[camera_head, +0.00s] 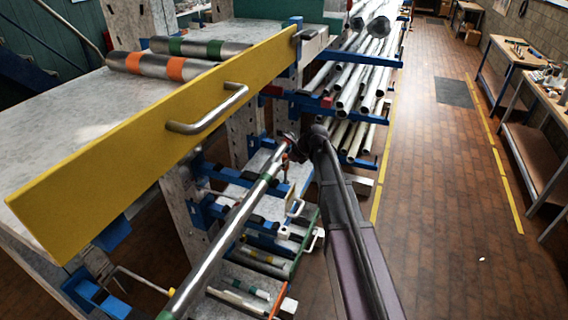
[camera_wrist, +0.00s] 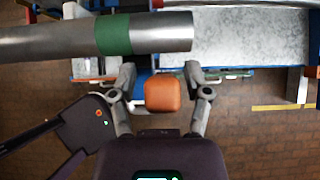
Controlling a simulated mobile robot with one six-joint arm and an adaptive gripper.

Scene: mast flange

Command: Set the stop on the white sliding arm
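My gripper (camera_wrist: 162,76) points down with its two fingers apart, so it is open. An orange rounded block (camera_wrist: 162,93), possibly the stop, shows between the fingers, with a visible gap on each side. A blue part (camera_wrist: 141,86) lies behind it. In the head view my gripper (camera_head: 293,147) is small and dark, beside the end of a steel tube, and its fingers are hard to make out. A white handle (camera_head: 296,208) shows on the rack below it. I cannot tell which part is the white sliding arm.
The steel tube (camera_head: 228,232) with green bands (camera_wrist: 115,35) runs close past my gripper. A yellow beam (camera_head: 150,135) with a metal handle (camera_head: 210,112) stands left. Pipes on blue rack arms (camera_head: 350,105) lie behind.

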